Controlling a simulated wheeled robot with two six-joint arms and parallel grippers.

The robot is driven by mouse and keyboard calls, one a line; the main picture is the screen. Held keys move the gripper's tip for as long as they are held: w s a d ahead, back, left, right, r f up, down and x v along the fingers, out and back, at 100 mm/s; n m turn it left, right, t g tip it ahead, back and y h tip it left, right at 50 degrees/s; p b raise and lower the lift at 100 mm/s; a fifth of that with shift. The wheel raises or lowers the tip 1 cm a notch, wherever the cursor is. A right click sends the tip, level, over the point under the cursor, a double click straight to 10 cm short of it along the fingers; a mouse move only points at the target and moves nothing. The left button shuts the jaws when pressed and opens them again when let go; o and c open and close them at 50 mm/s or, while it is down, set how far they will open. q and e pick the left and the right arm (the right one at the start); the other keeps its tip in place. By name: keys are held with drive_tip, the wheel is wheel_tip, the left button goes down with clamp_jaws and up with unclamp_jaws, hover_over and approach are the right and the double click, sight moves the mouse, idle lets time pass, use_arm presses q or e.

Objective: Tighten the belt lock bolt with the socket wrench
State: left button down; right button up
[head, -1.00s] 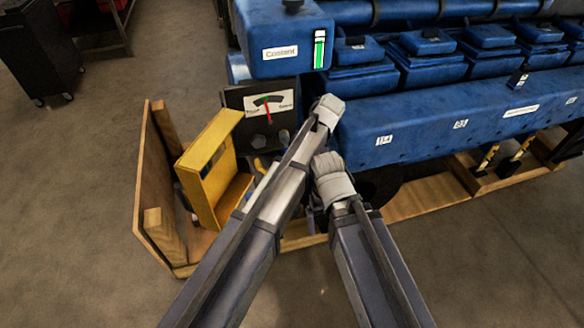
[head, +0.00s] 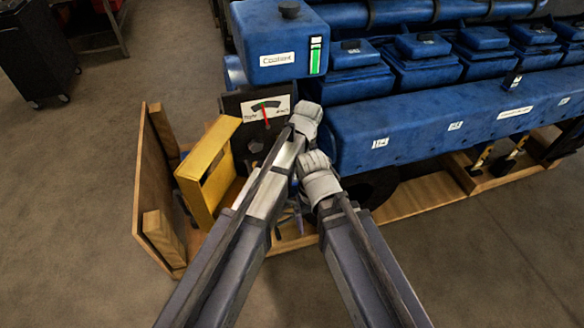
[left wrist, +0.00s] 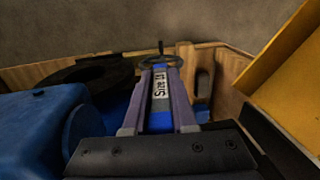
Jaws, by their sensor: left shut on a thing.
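My left gripper (left wrist: 161,72) shows in the left wrist view, its two grey-purple fingers shut on the socket wrench (left wrist: 160,118). The wrench is blue with a white size label between the fingers. A dark ring with a short upright post shows beyond the fingertips; I cannot tell whether it touches the wrench. In the head view the left gripper is mostly hidden behind my forearms, low in front of the engine. My right gripper is hidden behind its own arm. I cannot make out the belt lock bolt.
A gauge (head: 268,107) with a red needle stands beside the blue engine (head: 430,130), below the coolant tank (head: 275,62). A yellow box-like frame (head: 205,170) and a wooden crate wall (head: 157,215) close in the left. A black round part (left wrist: 85,72) lies left in the wrist view.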

use_arm(q)
drive_tip(key=t+h+b, duration=0.1)
drive_tip(key=h+b, duration=0.3)
drive_tip(key=t+h+b, duration=0.1)
drive_tip(key=h+b, duration=0.3)
drive_tip(key=h, duration=0.1)
drive_tip(key=d+f+t+h+b, duration=0.1)
drive_tip(key=t+h+b, duration=0.1)
drive_tip(key=h+b, duration=0.2)
drive_tip(key=shift+b, duration=0.6)
drive_tip(key=shift+a+r, duration=0.1)
idle(0.3)
drive_tip(key=shift+p+v, duration=0.85)
drive_tip(key=shift+v, duration=0.2)
drive_tip(key=shift+r, duration=0.15)
